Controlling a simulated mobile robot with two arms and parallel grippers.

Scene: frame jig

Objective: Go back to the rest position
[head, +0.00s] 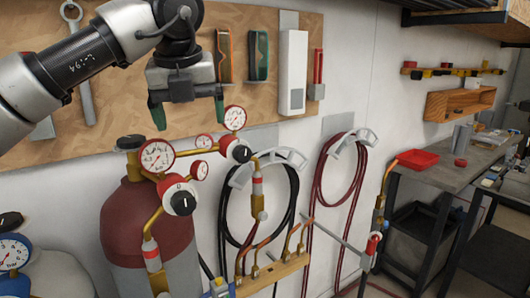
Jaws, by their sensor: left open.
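My left gripper (187,110) hangs from my left arm, which comes in from the upper left. Its two green-tipped fingers point down and stand apart, with nothing between them. It is in front of the wooden tool board (160,133), above the red gas cylinder (138,220) and its gauges. Whether the fingers touch anything cannot be told, but they appear free in the air. My right gripper does not show.
Pressure gauges (158,156) and hoses crowd the space below the gripper. A black hose (224,215) and a red hose (319,190) hang on wall hooks. A workbench (452,174) with a red tray (417,159) stands at the right.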

